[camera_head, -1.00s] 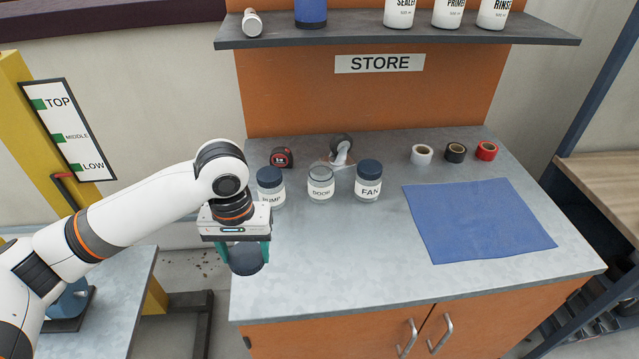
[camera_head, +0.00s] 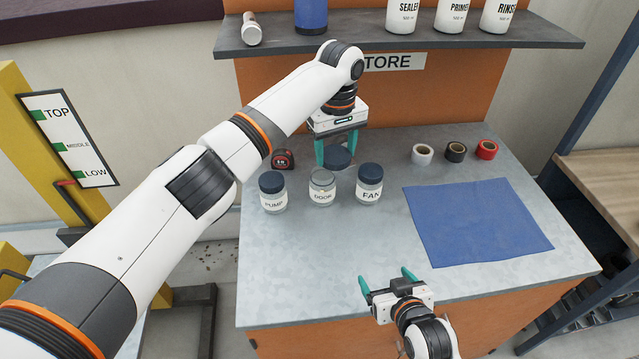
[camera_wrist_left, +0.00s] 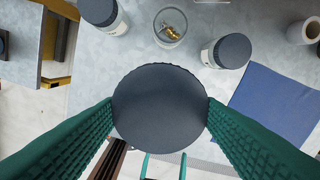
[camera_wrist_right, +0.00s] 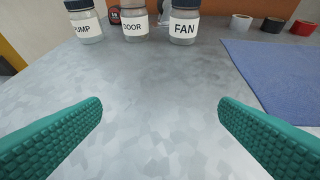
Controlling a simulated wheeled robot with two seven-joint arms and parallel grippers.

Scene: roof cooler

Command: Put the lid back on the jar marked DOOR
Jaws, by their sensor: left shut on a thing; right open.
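The DOOR jar (camera_head: 322,193) stands uncovered in the middle of the row on the grey counter. Through its open mouth, the left wrist view shows brass-coloured pieces inside the jar (camera_wrist_left: 170,30). My left gripper (camera_head: 338,150) is shut on a dark round lid (camera_head: 337,158), held by its sides; the lid also fills the middle of the left wrist view (camera_wrist_left: 160,108). The lid is up in the air, apart from the jar. My right gripper (camera_head: 388,283) is open and empty at the counter's front edge; its fingers show in the right wrist view (camera_wrist_right: 160,125).
The lidded PUMP jar (camera_head: 273,194) stands left of the DOOR jar, and the lidded FAN jar (camera_head: 369,184) right. A tape measure (camera_head: 283,159) lies behind. A blue mat (camera_head: 478,222) and several tape rolls (camera_head: 456,152) are to the right. A shelf (camera_head: 400,42) overhangs the back.

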